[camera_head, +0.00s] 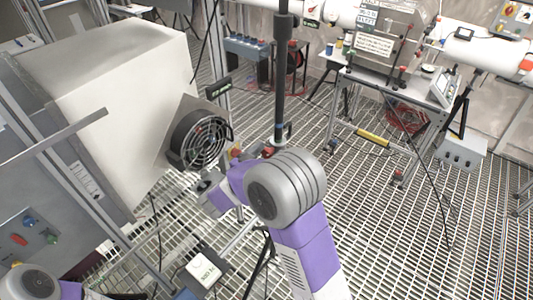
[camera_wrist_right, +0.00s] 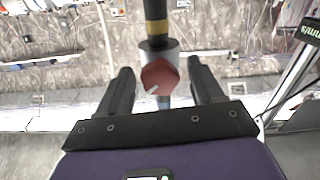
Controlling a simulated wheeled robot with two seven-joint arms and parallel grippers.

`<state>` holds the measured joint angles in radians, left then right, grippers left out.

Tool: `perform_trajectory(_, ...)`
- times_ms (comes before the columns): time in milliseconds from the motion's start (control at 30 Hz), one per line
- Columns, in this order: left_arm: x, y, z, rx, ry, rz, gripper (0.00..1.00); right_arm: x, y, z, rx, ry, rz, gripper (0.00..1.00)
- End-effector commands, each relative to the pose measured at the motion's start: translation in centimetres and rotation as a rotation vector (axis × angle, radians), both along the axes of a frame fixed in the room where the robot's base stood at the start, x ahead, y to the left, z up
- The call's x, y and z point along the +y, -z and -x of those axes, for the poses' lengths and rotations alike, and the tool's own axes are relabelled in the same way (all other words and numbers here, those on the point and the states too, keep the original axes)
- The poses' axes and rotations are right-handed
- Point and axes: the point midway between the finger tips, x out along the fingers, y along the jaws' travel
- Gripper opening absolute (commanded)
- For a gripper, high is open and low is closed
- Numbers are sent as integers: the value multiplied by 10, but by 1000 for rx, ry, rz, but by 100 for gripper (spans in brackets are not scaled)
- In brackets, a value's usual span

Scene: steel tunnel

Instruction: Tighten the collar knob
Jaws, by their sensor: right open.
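The red collar knob (camera_wrist_right: 160,77) sits on a pale collar (camera_wrist_right: 158,52) around a dark upright pole (camera_wrist_right: 156,12). My right gripper (camera_wrist_right: 160,66) is open in the right wrist view. Its black fingers stand on either side of the knob with a gap on both sides. In the head view the dark pole (camera_head: 282,70) runs down behind my grey and purple right arm. A red part (camera_head: 268,152), seemingly the knob, shows just above the arm. The arm hides much around it. Only part of my left arm shows at the lower left; its gripper is out of view.
A large pale box (camera_head: 120,100) with a black round fan (camera_head: 206,138) stands close left of my right arm. A bench with equipment (camera_head: 385,85) stands at the back right. The grated floor (camera_head: 400,230) at right is mostly clear, with a thin cable.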

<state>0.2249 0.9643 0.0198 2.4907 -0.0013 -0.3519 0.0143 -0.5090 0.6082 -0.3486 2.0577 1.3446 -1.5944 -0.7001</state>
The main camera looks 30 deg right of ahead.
Motion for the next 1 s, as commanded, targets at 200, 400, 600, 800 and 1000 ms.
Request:
perform_trajectory(200, 0, 0, 0, 0, 0, 0, 43, 0, 0, 0, 0, 0, 0, 37)
perform_trajectory(400, 0, 0, 0, 0, 0, 0, 43, 0, 0, 0, -1, 0, 1, 13)
perform_trajectory(600, 0, 1, 0, 0, 0, 0, 43, 0, 0, 0, -7, 0, -2, 12)
perform_trajectory(800, 0, 4, 0, 0, 0, 0, 43, 0, 0, 0, -59, 0, -22, 12)
perform_trajectory(1000, 0, 13, 0, 0, 0, 0, 43, 0, 1, 0, -177, 0, -71, 12)
